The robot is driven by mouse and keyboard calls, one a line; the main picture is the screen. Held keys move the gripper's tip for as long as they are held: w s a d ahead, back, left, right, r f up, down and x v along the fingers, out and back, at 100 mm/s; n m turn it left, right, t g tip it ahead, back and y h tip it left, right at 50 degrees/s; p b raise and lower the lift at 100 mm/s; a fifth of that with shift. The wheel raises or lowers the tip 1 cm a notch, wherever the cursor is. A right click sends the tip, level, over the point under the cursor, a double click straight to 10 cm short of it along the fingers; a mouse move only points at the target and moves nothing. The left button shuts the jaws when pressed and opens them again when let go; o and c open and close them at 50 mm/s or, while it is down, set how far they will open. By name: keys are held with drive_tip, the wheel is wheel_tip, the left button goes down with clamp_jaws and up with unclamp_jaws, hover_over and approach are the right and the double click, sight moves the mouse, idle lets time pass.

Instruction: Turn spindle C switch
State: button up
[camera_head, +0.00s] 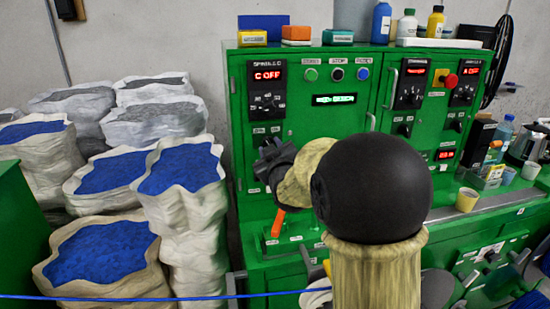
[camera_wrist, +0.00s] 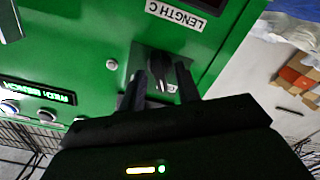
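The spindle C display (camera_head: 268,75) on the left of the green machine (camera_head: 305,150) glows red and reads "C OFF". A black dial (camera_head: 267,104) sits below it. My gripper (camera_head: 268,158) is lower down, in front of the small switch plate under that dial, and hides part of it. In the wrist view, my gripper (camera_wrist: 160,88) is open, with one finger on each side of a dark switch knob (camera_wrist: 158,70). Contact with the knob is unclear. A label reading "LENGTH C" (camera_wrist: 177,12) is beside the plate.
Green, black and blue buttons (camera_head: 337,74) and a green-lit display (camera_head: 334,99) are to the right. An orange-handled lever (camera_head: 278,223) sits below my gripper. Sacks of blue material (camera_head: 182,168) stand to the left. A blue cable (camera_head: 120,298) crosses low in front.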

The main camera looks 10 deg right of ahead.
drive_tip(key=s+b, duration=0.3)
drive_tip(key=s, duration=1.4)
drive_tip(key=shift+s, duration=0.15)
drive_tip(key=s+f+m+g+p, duration=0.3)
drive_tip(key=s+f+g+p, duration=0.1)
drive_tip(key=s+f+g, duration=0.2)
drive_tip(key=s+f+m+g+p, duration=0.3)
drive_tip(key=s+f+g+p, duration=0.1)
drive_tip(key=s+f+g, duration=0.3)
wheel_tip(320, 180, down, 4)
drive_tip(key=shift+s+f+g+p, duration=0.15)
drive_tip(key=shift+f+g+p, duration=0.15)
drive_tip(key=shift+g, duration=0.9)
